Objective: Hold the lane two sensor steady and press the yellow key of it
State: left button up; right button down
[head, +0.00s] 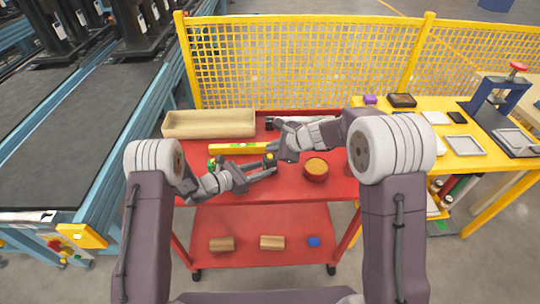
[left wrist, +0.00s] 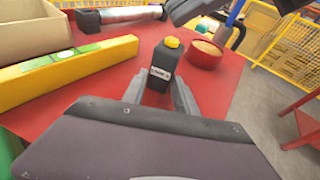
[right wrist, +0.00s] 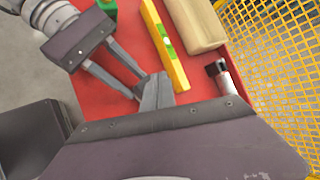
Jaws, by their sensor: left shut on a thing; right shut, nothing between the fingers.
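The sensor is a small dark upright box (left wrist: 155,75) with a white label, too blurred to read surely. Its yellow key (left wrist: 172,42) is a round knob on top; it also shows in the head view (head: 270,156). My left gripper (left wrist: 157,92) is shut on the sensor's body from both sides, over the red table top. My right gripper (right wrist: 157,90) is shut and empty. In the head view its fingertips (head: 277,151) are just above and beside the yellow key; I cannot tell whether they touch. The sensor is hidden in the right wrist view.
A yellow spirit level (head: 233,148) and a beige tray (head: 208,124) lie behind on the red table (head: 308,196). A red bowl (head: 316,170) stands right of the sensor. A silver cylinder (left wrist: 125,14) lies at the back. A yellow mesh fence (head: 300,60) stands behind.

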aim_at(272, 159)
dwell(0.6)
jog(key=shift+f, duration=0.4)
jog(key=shift+f, duration=0.45)
dwell(1.4)
dwell(0.6)
jog(key=shift+r, duration=0.85)
jog(key=shift+r, duration=0.1)
jog(key=shift+r, duration=2.45)
pick_arm(q)
jog(key=o, duration=1.1)
jog(key=shift+c, duration=0.2)
